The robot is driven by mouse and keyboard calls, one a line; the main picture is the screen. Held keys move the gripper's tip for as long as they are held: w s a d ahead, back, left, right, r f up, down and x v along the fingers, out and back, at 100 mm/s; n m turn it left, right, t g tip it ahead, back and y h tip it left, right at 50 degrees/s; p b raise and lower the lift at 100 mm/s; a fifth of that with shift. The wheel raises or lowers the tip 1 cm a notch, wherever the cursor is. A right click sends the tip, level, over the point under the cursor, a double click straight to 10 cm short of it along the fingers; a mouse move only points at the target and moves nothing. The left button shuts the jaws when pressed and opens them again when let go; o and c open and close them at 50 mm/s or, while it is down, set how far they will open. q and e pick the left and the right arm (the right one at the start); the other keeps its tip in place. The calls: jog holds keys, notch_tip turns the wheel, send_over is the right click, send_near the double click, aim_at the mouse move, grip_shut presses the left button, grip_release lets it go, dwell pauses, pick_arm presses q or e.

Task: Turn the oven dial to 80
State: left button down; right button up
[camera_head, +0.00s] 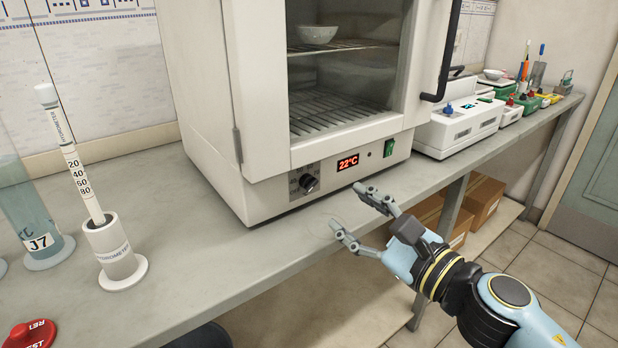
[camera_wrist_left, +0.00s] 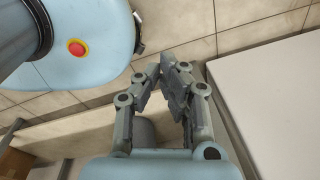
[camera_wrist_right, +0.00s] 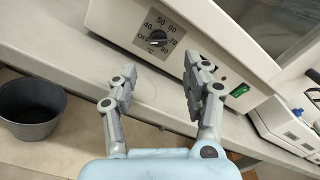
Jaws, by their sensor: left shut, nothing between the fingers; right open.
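The white oven (camera_head: 222,110) stands on the bench with its glass door shut. Its black dial (camera_head: 309,183) is on the lower front panel, left of a red display (camera_head: 348,162) reading 22°C. In the right wrist view the dial (camera_wrist_right: 157,37) sits in a grey scale plate marked OFF and 40 to 80; its pointer is too small to read surely. My right gripper (camera_head: 346,206) is open and empty, in front of the panel and apart from the dial. My left gripper (camera_wrist_left: 163,72) is shut and empty, seen only in the left wrist view, away from the oven.
A green switch (camera_head: 389,147) is right of the display. A hydrometer in a white holder (camera_head: 113,253) and a J7 cylinder (camera_head: 40,240) stand at the left. White instruments (camera_head: 460,128) stand right of the oven. The bench strip before the oven is clear.

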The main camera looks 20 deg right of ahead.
aim_at(313, 185)
jog(key=p+x, duration=0.1)
jog(key=x, duration=0.9)
jog(key=shift+s+a, duration=0.1)
pick_arm(q)
jog(key=shift+w+a+r, duration=0.55)
jog(key=shift+w+r, duration=0.1)
jog(key=shift+r, duration=0.05)
jog(key=shift+s+d, duration=0.1)
jog(key=shift+d, duration=0.05)
pick_arm(e)
jog(key=shift+c, duration=0.4)
pick_arm(q)
jog(key=shift+s, duration=0.1)
pick_arm(e)
grip_shut()
